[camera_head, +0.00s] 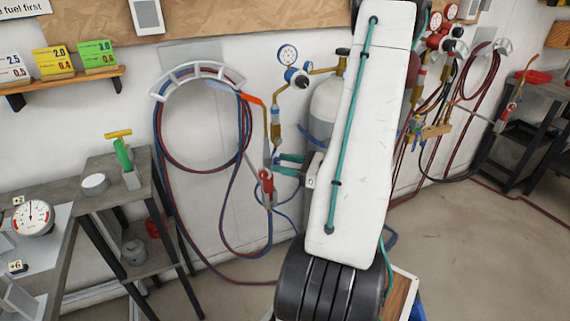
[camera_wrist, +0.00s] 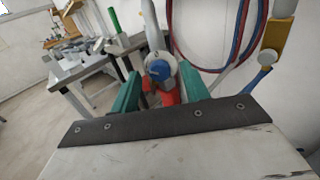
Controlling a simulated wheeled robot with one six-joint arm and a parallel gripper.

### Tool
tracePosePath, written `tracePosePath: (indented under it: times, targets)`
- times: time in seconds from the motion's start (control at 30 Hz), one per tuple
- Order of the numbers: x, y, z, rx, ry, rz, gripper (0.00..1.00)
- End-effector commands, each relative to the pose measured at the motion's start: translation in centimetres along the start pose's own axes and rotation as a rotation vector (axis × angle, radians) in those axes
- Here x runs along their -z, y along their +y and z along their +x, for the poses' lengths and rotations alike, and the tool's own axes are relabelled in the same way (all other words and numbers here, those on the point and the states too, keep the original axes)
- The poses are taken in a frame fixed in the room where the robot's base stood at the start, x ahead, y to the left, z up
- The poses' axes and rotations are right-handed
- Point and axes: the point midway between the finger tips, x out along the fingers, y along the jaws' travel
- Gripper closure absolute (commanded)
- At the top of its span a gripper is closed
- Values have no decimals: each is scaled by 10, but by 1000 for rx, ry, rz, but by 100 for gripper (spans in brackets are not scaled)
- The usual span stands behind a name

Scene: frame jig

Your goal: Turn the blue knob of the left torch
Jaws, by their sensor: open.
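The left torch (camera_head: 266,181) stands upright in the middle of the head view, with a red part showing beside my gripper. Its blue knob (camera_wrist: 159,70) faces the wrist camera, with a red knob (camera_wrist: 168,97) just below it. My gripper (camera_wrist: 159,82) is open, with one teal finger on each side of the blue knob. Whether the fingers touch the knob I cannot tell. In the head view the gripper (camera_head: 277,163) points left at the torch from behind my white arm. The blue knob is not clear there.
Red and blue hoses (camera_head: 160,150) hang from a wall hanger (camera_head: 200,74) behind the torch. A gas cylinder (camera_head: 325,105) and a gauge (camera_head: 288,54) are close to my arm. A dark stand (camera_head: 85,200) is at left. Another torch (camera_head: 512,95) hangs at far right.

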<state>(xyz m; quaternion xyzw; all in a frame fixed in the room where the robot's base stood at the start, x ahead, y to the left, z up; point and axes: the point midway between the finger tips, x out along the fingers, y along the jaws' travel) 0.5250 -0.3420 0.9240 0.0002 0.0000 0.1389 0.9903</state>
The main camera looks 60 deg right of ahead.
Motion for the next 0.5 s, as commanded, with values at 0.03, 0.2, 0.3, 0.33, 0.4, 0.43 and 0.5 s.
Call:
tracePosePath:
  times: [0.03,0.2,0.3,0.33,0.4,0.43,0.5]
  targets:
    - [0,0,1,0,0,0,54]
    - [0,0,2,0,0,0,54]
    - [0,0,2,0,0,0,68]
    - [0,0,2,0,0,0,76]
    - [0,0,2,0,0,0,96]
    - [0,0,2,0,0,0,99]
    - [0,0,2,0,0,0,99]
